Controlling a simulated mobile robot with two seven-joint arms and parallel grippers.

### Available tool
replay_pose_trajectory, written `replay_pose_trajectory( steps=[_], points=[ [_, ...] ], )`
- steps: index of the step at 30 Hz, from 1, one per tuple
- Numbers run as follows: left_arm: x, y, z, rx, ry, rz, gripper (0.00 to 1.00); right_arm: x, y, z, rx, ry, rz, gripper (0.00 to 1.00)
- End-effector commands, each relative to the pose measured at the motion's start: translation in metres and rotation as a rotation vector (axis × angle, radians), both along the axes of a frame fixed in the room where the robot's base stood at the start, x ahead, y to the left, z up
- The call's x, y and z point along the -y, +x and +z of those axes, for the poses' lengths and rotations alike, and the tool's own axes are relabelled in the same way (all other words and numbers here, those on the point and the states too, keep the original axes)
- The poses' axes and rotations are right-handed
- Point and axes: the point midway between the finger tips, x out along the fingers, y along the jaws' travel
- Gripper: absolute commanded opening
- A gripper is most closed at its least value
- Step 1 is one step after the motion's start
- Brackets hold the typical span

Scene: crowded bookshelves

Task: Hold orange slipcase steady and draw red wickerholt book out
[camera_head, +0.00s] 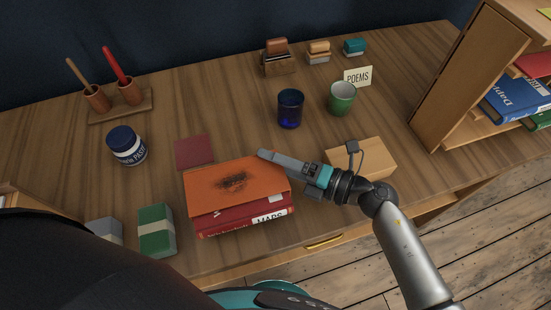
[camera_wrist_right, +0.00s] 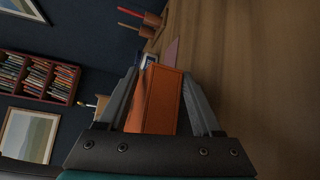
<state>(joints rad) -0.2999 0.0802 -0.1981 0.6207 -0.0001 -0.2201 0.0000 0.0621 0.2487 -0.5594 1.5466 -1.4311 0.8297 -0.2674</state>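The orange slipcase (camera_head: 225,175) lies flat on the desk, with a dark mark on its top. Red book spines (camera_head: 235,222) show at its front, one with a white "MAPS" label; the Wickerholt title is not readable. My right gripper (camera_head: 290,172) reaches in from the right, one finger across the slipcase's back right top. In the right wrist view the fingers (camera_wrist_right: 160,95) lie against both sides of the orange case (camera_wrist_right: 158,100), shut on it. The lower finger is mostly hidden in the head view. My left gripper is out of view.
A wooden box (camera_head: 360,158) stands right of the slipcase beneath my right wrist. Blue (camera_head: 290,108) and green (camera_head: 342,98) cups stand behind. A paste jar (camera_head: 127,146), a dark red pad (camera_head: 194,152) and a green block (camera_head: 156,230) are at left. Bare desk lies between.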

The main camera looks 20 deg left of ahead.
Motion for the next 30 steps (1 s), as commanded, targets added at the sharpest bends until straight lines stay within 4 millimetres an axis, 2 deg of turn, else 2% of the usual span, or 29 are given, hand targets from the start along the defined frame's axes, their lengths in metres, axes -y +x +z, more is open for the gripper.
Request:
replay_pose_trajectory(
  steps=[2,17,30],
  points=[
    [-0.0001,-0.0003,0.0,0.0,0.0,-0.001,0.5,0.0002,-0.0001,-0.0001,0.0,0.0,0.0,0.56],
    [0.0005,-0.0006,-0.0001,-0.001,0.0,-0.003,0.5,0.0,-0.0003,0.0,0.001,0.0,0.001,0.0],
    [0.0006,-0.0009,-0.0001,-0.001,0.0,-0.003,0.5,0.0001,-0.0005,-0.0006,0.002,-0.002,0.001,0.0]
  ],
)
